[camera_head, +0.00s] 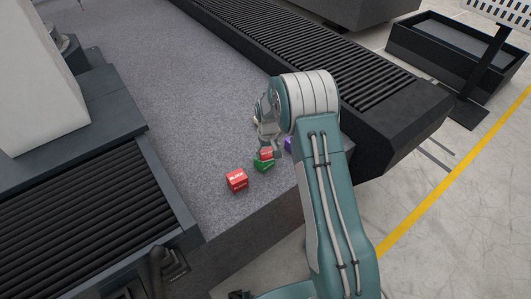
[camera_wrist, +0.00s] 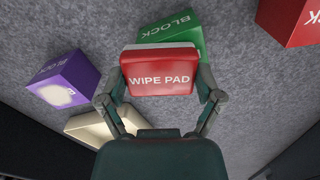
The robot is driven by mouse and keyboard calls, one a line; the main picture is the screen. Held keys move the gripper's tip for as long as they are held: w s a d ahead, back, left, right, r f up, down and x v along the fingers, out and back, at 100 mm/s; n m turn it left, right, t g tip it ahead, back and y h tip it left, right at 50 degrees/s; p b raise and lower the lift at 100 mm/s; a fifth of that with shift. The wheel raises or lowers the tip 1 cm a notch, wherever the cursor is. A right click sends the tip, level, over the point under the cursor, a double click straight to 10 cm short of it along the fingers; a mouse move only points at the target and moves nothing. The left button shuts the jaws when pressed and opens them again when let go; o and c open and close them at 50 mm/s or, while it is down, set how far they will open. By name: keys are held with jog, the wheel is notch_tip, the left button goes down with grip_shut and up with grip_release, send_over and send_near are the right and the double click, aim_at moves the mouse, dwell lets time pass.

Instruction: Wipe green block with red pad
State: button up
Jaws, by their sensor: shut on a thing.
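The red pad (camera_wrist: 160,72), lettered "WIPE PAD", sits between the two fingers of my gripper (camera_wrist: 160,98) in the wrist view. My gripper is shut on it. The green block (camera_wrist: 180,28), lettered "BLOCK", lies just beyond the pad, which covers part of it. In the head view the green block (camera_head: 263,164) shows below my gripper (camera_head: 267,146), with the red pad (camera_head: 266,154) at its top. I cannot tell whether the pad touches the block.
A purple block (camera_wrist: 64,80) and a cream piece (camera_wrist: 103,126) lie left of the pad in the wrist view. A red block (camera_head: 237,180) stands left of my gripper on the granite bed (camera_head: 170,85). Roller conveyors (camera_head: 300,45) flank the bed. The bed's far part is clear.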

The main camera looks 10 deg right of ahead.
jog(key=shift+a, duration=0.15)
jog(key=shift+s+a, duration=0.2)
jog(key=shift+a, duration=1.05)
jog(key=shift+d, duration=0.2)
jog(key=shift+w+d+f, duration=0.15)
jog(key=shift+d, duration=1.05)
jog(key=shift+a, duration=0.1)
jog(key=shift+a, duration=0.1)
jog(key=shift+s+a, duration=0.2)
jog(key=shift+a, duration=1)
